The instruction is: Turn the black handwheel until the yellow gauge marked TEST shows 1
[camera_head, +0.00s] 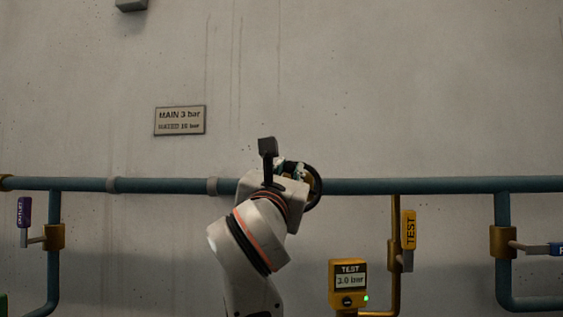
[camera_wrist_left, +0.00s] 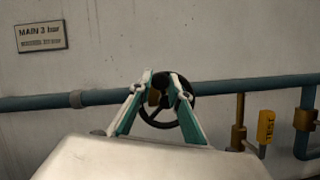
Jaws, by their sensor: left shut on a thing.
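The black handwheel (camera_head: 317,188) is on the blue pipe along the wall, largely hidden behind my left arm in the head view. Its rim and spokes show more fully in the left wrist view (camera_wrist_left: 165,126). My left gripper (camera_wrist_left: 165,82) is shut on the handwheel, its two green-and-white fingers on either side of a black knob-like part near the top of the rim. In the head view the gripper (camera_head: 290,170) is partly hidden by my wrist. My right gripper is not in view.
A yellow TEST-tagged lever (camera_head: 408,229) hangs on a brass pipe right of the handwheel. A purple OUTLET lever (camera_head: 24,212) is at far left, a blue lever (camera_head: 540,249) at far right. A sign (camera_head: 180,120) reads MAIN 3 bar. The wall above the pipe is mostly bare.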

